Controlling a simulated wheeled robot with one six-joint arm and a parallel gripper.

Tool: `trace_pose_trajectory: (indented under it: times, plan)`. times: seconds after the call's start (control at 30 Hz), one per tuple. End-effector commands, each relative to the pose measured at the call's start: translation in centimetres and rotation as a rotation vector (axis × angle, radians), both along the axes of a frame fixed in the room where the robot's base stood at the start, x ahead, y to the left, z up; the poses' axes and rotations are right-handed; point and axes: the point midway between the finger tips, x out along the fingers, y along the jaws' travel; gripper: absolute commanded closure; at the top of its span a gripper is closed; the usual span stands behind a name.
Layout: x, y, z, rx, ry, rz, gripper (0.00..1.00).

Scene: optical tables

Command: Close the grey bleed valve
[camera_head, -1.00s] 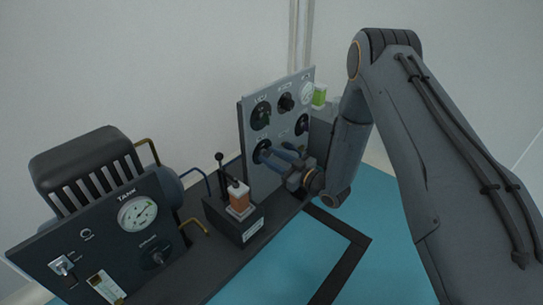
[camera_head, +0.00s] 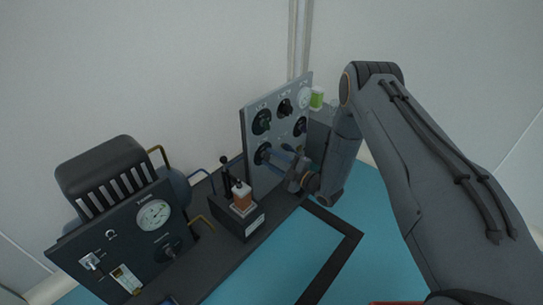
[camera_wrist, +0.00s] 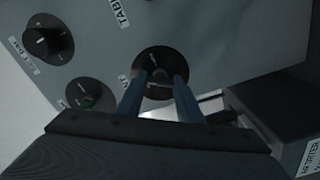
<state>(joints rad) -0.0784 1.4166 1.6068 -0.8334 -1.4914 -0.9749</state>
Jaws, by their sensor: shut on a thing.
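The upright grey panel (camera_head: 281,118) carries several round black knobs and a gauge. My gripper (camera_head: 272,153) reaches in from the right at the panel's lower left knob (camera_head: 261,155). In the wrist view its two blue fingers (camera_wrist: 158,80) stand on either side of this knob (camera_wrist: 157,62), shut on its raised grip. The knob's label is partly hidden by a finger, so I cannot tell whether it is the bleed valve. Another knob (camera_wrist: 47,40) and a dial with a greenish centre (camera_wrist: 90,96) show to the left in the wrist view.
A black box with a lever and an orange-and-white block (camera_head: 242,200) stands left of my gripper. A dark panel with a tank gauge (camera_head: 154,214) and a ribbed black unit (camera_head: 107,172) are farther left. The teal tabletop (camera_head: 385,235) has clear room.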

Motion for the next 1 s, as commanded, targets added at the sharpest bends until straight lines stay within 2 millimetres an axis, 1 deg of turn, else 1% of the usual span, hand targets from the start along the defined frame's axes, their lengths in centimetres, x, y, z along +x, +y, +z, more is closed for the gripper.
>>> trace_pose_trajectory:
  times: [0.2,0.5,0.77,1.0]
  plan:
    - [-0.16,-0.05,0.12,-0.120,-0.152,0.000,0.90]
    - [-0.09,-0.05,0.07,-0.248,-0.316,-0.001,0.90]
    - [-0.07,-0.06,-0.03,-0.307,-0.391,-0.001,0.90]
    - [-0.04,-0.07,-0.07,-0.323,-0.412,-0.001,0.90]
